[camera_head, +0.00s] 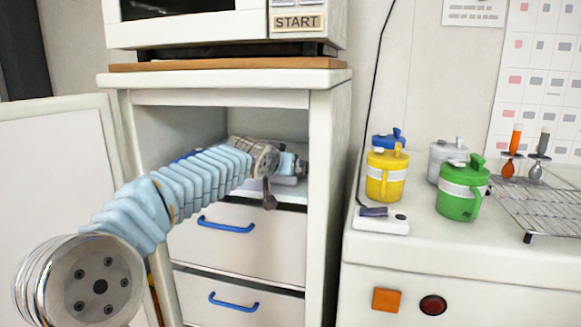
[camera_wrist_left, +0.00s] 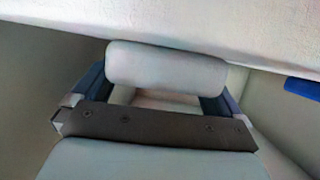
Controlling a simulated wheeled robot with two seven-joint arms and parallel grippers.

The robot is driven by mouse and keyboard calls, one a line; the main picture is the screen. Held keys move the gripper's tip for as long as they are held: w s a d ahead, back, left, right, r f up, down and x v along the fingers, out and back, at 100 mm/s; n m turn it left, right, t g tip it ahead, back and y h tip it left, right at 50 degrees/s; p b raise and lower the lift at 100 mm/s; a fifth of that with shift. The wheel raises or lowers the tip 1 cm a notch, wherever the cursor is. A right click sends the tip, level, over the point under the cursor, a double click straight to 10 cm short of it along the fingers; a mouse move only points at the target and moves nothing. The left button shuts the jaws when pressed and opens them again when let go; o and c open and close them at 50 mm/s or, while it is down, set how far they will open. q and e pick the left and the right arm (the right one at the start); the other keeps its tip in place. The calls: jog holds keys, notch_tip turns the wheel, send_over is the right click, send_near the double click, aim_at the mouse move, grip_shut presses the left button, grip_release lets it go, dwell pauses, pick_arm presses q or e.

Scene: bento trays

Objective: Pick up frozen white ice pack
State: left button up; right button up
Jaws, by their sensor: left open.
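A white, smooth, rounded block that looks like the frozen white ice pack (camera_wrist_left: 167,68) lies in the wrist view, between and just ahead of the fingers. My left gripper (camera_wrist_left: 162,93) is open, with one dark blue finger on each side of the block's ends. Whether the fingers touch it is not clear. In the head view my left arm reaches into the open cabinet compartment, and its gripper (camera_head: 300,167) is near the right inner wall. A pale surface shows under the gripper there, but the ice pack cannot be told apart. My right gripper is in neither view.
The cabinet (camera_head: 322,200) has an open door (camera_head: 55,150) at left and drawers with blue handles (camera_head: 227,225) below. A blue thing (camera_wrist_left: 303,88) shows at right in the wrist view. Yellow (camera_head: 385,180) and green (camera_head: 458,195) jugs stand on the right counter.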

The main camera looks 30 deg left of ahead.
pick_arm(q)
jog(key=shift+w+f, duration=0.15)
jog(key=shift+w, duration=0.25)
jog(key=shift+c, duration=0.5)
jog(key=c, duration=0.8)
